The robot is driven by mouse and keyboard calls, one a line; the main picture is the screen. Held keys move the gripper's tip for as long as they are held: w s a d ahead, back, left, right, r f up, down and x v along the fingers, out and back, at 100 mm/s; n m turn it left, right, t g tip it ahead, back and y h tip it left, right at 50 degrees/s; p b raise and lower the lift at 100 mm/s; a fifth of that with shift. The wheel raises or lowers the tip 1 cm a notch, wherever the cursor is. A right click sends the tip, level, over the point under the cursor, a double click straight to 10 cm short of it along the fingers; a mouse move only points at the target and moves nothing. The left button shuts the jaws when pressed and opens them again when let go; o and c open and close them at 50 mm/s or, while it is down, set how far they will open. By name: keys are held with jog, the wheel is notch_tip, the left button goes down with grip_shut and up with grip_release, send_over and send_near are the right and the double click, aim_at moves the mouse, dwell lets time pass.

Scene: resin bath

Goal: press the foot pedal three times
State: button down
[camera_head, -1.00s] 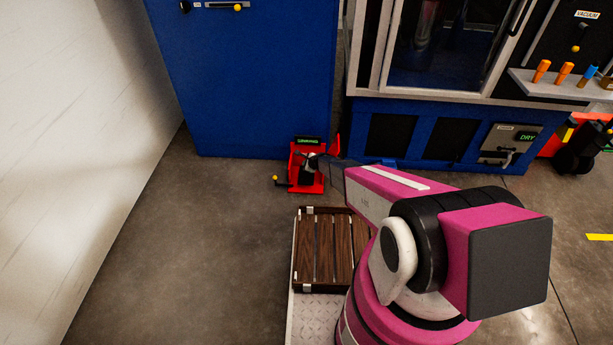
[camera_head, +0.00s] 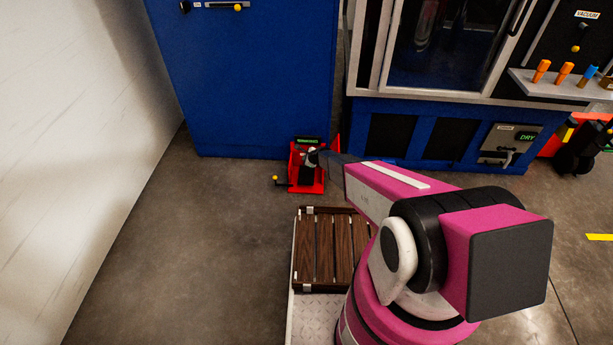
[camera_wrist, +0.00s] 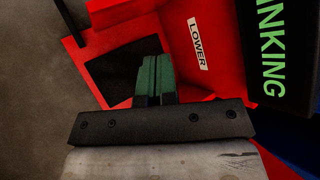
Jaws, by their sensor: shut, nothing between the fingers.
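The red foot pedal unit (camera_head: 318,183) sits on the floor in front of the blue cabinet. It has a small display with green text on top and a side lever with a yellow knob. My gripper (camera_head: 310,157) is at the unit, its fingers small and partly hidden in the head view. In the wrist view my gripper (camera_wrist: 153,75) is shut and empty, its green fingers together over the black pad of the pedal unit (camera_wrist: 120,72). I cannot tell whether the fingertips touch the pad. A "LOWER" label (camera_wrist: 197,43) is on the red housing.
A wooden slatted crate (camera_head: 318,250) is on a metal plate in front of the pedal unit. The blue cabinet (camera_head: 250,90) stands behind, and a white wall (camera_head: 70,150) is at the left. Open floor lies left of the crate.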

aim_at(305, 174)
jog(key=shift+f, duration=4.45)
jog(key=shift+f, duration=0.1)
jog(key=shift+f, duration=0.3)
jog(key=shift+f, duration=1.3)
jog(key=shift+r, duration=0.1)
dwell(0.5)
jog(key=shift+r, duration=1.6)
jog(key=shift+r, duration=0.15)
